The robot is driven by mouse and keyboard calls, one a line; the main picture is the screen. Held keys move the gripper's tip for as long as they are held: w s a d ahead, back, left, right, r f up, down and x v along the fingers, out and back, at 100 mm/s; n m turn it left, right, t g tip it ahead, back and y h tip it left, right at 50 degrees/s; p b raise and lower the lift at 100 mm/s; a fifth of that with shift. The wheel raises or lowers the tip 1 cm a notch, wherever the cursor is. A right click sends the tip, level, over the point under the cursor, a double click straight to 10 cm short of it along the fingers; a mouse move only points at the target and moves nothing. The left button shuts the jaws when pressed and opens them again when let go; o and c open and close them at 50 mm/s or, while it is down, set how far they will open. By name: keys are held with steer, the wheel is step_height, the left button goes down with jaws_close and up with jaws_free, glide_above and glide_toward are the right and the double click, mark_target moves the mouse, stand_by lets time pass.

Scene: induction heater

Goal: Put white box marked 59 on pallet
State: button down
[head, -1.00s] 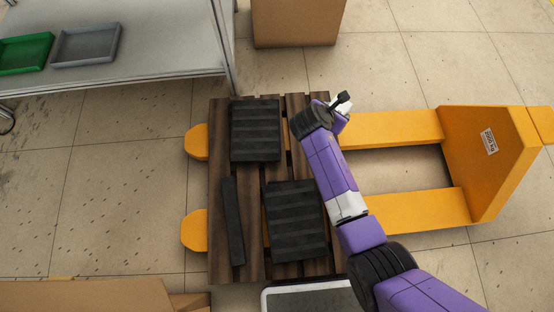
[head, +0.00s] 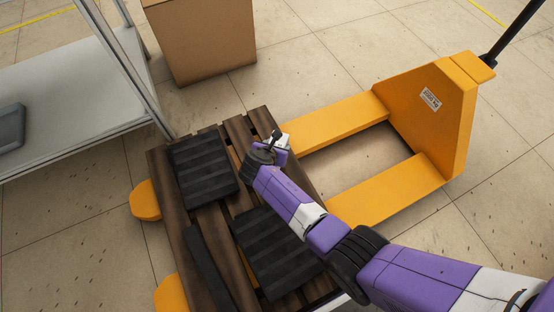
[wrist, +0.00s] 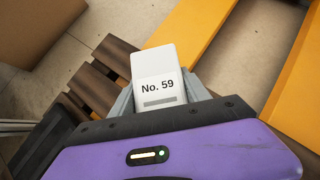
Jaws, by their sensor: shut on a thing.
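The white box marked "No. 59" (wrist: 158,75) is between the fingers of my gripper (wrist: 160,92) in the wrist view, with its label facing the camera. My gripper is shut on it. The brown slatted wooden pallet (head: 167,190) lies on the pallet truck's forks in the head view, and some slats (wrist: 112,52) show behind the box in the wrist view. In the head view my gripper (head: 279,146) is over the pallet's right far side, and the box is mostly hidden there. I cannot tell how high the box is above the slats.
Black ribbed pieces (head: 203,166) and a narrow black bar (head: 207,268) lie on the pallet. The yellow pallet truck (head: 425,110) extends to the right. A cardboard box (head: 200,40) stands on the floor behind. A grey table (head: 70,105) with a dark tray is at left.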

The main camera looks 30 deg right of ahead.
steer(key=shift+f+b, duration=1.85)
steer(key=shift+f, duration=1.3)
steer(key=shift+f, duration=0.15)
steer(key=c, duration=0.5)
jaws_free()
steer(key=shift+s+a+r+p, duration=0.1)
steer(key=shift+s+r+p, duration=0.05)
steer(key=shift+r+p, duration=0.2)
steer(key=p+v, duration=0.6)
steer(key=v, duration=0.4)
steer(key=shift+s+a+r+p, duration=0.15)
steer(key=shift+r+p, duration=0.2)
steer(key=shift+p, duration=0.05)
steer(key=shift+s+a+r, duration=0.15)
steer(key=shift+s+a, duration=0.1)
